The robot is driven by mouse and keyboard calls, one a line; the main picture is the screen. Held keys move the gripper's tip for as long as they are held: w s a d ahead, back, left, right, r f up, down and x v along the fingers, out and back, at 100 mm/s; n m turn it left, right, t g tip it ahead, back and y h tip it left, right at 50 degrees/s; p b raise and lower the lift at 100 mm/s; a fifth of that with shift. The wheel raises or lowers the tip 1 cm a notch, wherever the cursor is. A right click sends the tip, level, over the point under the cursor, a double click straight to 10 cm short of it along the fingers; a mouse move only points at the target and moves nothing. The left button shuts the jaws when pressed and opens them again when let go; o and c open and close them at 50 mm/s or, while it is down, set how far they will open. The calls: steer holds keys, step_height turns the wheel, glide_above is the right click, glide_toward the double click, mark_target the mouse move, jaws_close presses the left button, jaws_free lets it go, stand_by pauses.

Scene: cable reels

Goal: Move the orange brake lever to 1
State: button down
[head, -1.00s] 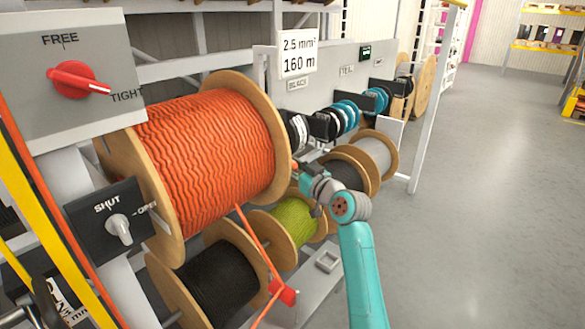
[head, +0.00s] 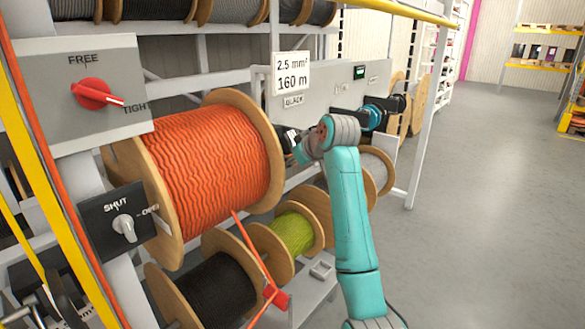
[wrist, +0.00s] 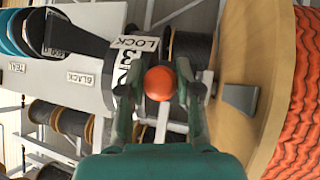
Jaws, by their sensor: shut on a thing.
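The orange ball knob of the brake lever (wrist: 160,84) shows in the middle of the wrist view. My gripper (wrist: 160,92) has one finger on each side of the knob and is shut on it. A white scale plate (wrist: 134,55) beside the knob reads LOCK and 3, with other marks partly hidden by a finger. I cannot read which mark the lever stands at. In the head view my gripper (head: 299,147) is at the right flange of the big orange cable reel (head: 215,165), and the lever is hidden there.
A red FREE/TIGHT knob (head: 97,94) and a grey SHUT/OPEN knob (head: 124,228) are on panels at the left. Black (head: 220,285) and green (head: 291,235) cable reels stand below. A reel flange (wrist: 235,75) is close right of my fingers. Open floor (head: 490,200) lies at the right.

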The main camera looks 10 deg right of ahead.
steer(key=shift+w+a+r, duration=0.1)
steer(key=shift+w+r, duration=0.05)
steer(key=shift+r, duration=0.85)
steer(key=shift+w+a+r, duration=0.1)
steer(key=shift+w+r, duration=0.05)
steer(key=shift+r, duration=0.8)
steer(key=c, duration=0.8)
jaws_free()
steer(key=shift+f, duration=0.1)
steer(key=v, duration=1.2)
steer(key=shift+s+f, duration=0.1)
steer(key=shift+d, duration=0.1)
